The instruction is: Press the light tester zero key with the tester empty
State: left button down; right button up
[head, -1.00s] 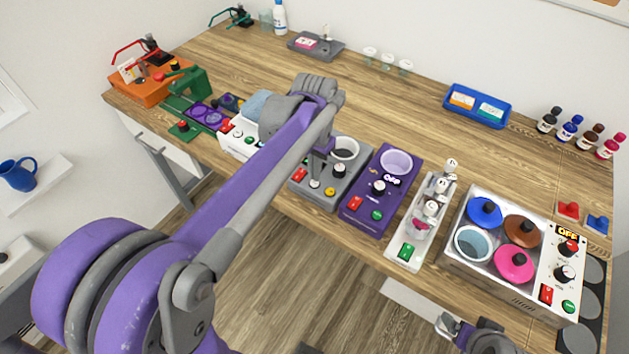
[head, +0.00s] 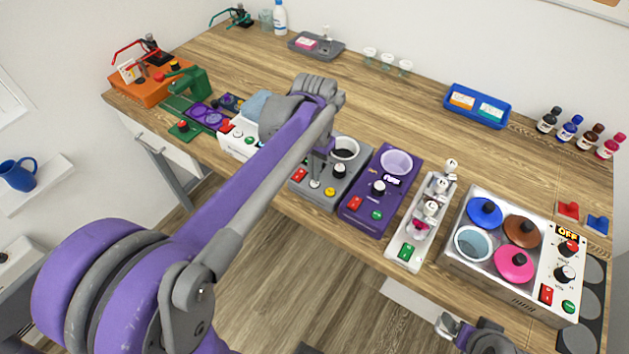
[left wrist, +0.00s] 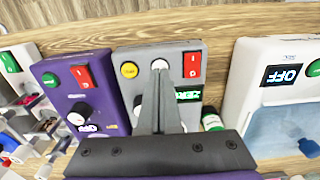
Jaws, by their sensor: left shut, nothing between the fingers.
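The light tester looks to be the grey box (head: 330,196) at the middle of the bench's front edge. It has a red switch, a white key, a yellow key (head: 330,192), a black knob and a white-rimmed well (head: 345,148) with a dark inside; I see nothing standing in it. In the left wrist view its display (left wrist: 188,94) is lit green, its text partly hidden. My left gripper (head: 315,183) is shut and empty, pointing down with its tips at the white key (left wrist: 160,64). I cannot tell whether they touch. My right gripper (head: 447,326) is low at the bottom edge.
A purple box (head: 375,190) reading OFF and a white box (head: 240,137) flank the tester. A white rack (head: 405,250) and a bath unit (head: 480,275) are farther right.

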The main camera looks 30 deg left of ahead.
aim_at(315, 185)
pick_arm(q)
jog(key=shift+f+b, duration=0.5)
jog(key=shift+f, duration=0.4)
pick_arm(e)
jog(key=shift+s+f, duration=0.2)
jog(key=shift+f, duration=0.45)
pick_arm(q)
jog(key=shift+r, duration=0.15)
pick_arm(e)
jog(key=shift+r, duration=0.1)
pick_arm(q)
notch_tip(315, 185, up, 8)
jog(key=p, duration=0.4)
pick_arm(e)
notch_tip(315, 185, up, 6)
jog(key=w, duration=0.2)
jog(key=shift+w, duration=0.2)
pick_arm(q)
jog(key=shift+s, duration=0.1)
jog(key=s+d+f+t, duration=0.3)
jog(key=s, duration=0.3)
jog(key=s+d+f+n+t, duration=0.1)
jog(key=s+d+f+t, duration=0.1)
jog(key=s, duration=0.5)
notch_tip(315, 185, down, 2)
jog(key=shift+s+d+f+t, duration=0.2)
jog(key=shift+d+t, duration=0.2)
jog(key=shift+d, duration=0.5)
